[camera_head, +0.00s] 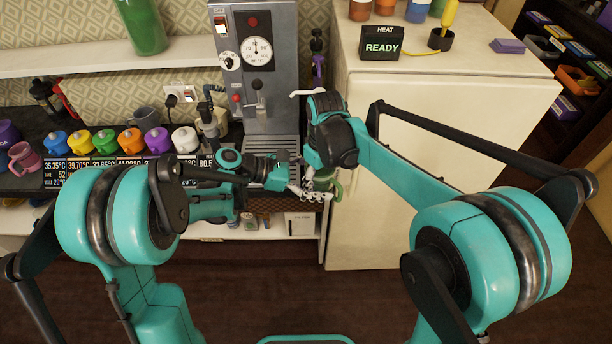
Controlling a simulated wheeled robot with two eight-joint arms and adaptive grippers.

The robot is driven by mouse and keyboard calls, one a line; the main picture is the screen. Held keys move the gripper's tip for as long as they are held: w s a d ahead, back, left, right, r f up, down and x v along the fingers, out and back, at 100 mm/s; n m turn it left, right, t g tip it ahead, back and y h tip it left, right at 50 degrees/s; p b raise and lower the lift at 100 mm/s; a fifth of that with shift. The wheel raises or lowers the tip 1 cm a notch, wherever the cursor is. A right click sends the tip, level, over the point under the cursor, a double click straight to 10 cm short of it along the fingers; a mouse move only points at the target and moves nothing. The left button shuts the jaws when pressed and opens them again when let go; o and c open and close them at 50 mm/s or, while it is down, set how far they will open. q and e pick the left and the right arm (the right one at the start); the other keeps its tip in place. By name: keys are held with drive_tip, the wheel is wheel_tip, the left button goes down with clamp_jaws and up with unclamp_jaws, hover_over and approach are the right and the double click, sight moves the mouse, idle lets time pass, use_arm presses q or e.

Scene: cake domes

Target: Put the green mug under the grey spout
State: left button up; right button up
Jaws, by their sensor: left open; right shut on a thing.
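The green mug (336,190) shows in part at the front edge of the counter, right of the drip tray, mostly hidden by the grippers. My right gripper (319,182) is shut on it, with its wrist above hiding most of the grip. My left gripper (297,178) is open and reaches in from the left, its fingers close to the mug; I cannot tell if they touch it. The grey machine (285,60) stands at the back, with a dial and levers. A small grey spout-like part (258,111) shows on its front, above the slatted drip tray (285,147).
A row of coloured lidded pots with temperature labels, including an orange pot (131,141), stands left of the machine. A grey mug (147,118) and a pink mug (24,158) are behind and left. A white cabinet (430,130) with a READY display (382,46) stands close on the right.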

use_arm(q)
drive_tip(key=shift+d+f, duration=0.15)
drive_tip(key=shift+d, duration=0.25)
drive_tip(key=shift+c, duration=0.4)
